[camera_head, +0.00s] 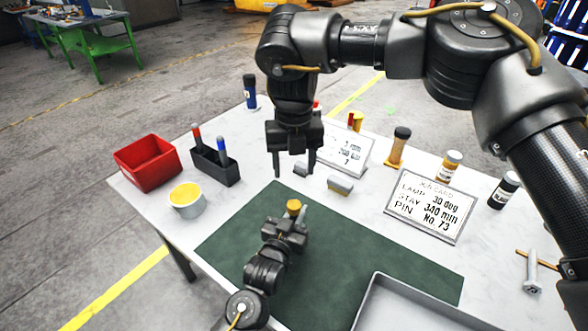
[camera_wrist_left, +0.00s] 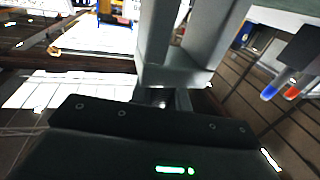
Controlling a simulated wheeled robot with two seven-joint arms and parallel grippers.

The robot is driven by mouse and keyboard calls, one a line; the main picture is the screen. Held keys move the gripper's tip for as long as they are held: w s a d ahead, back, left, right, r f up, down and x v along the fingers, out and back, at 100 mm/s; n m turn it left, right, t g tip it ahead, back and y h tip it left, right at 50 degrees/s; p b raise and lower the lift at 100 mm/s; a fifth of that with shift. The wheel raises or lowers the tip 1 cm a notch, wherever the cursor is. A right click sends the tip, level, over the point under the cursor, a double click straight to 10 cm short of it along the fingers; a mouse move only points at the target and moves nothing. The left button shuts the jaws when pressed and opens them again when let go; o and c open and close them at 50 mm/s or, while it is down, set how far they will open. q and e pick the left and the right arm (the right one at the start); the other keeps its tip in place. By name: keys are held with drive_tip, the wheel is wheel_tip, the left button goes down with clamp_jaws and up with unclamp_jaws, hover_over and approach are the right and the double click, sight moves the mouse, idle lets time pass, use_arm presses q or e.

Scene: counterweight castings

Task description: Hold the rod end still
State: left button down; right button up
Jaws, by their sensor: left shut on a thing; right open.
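My left gripper (camera_head: 290,222) is low over the green mat (camera_head: 235,237). It is shut on a small brass-topped piece (camera_head: 293,206), which shows between the fingers; I cannot tell for sure that this is the rod end. In the left wrist view my left gripper's grey fingers (camera_wrist_left: 185,50) fill the upper middle, and the held piece is not clear there. My right gripper (camera_head: 295,165) is open and empty, pointing down beyond the left one, near the mat's far edge. A small grey block (camera_head: 340,184) lies just right of it.
A red bin (camera_head: 148,163), a dark pen holder (camera_head: 215,165) and a yellow-filled cup (camera_head: 187,200) stand at the left. Two cards, including the job card (camera_head: 432,206), and several bottles stand behind. A grey tray (camera_head: 405,305) is at front right, a bolt (camera_head: 532,272) beyond it.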

use_arm(q)
drive_tip(key=shift+r, duration=0.1)
drive_tip(key=c, duration=1.3)
unclamp_jaws()
drive_tip(key=shift+o, duration=0.2)
drive_tip(key=b+v, duration=0.2)
drive_tip(key=v, duration=0.9)
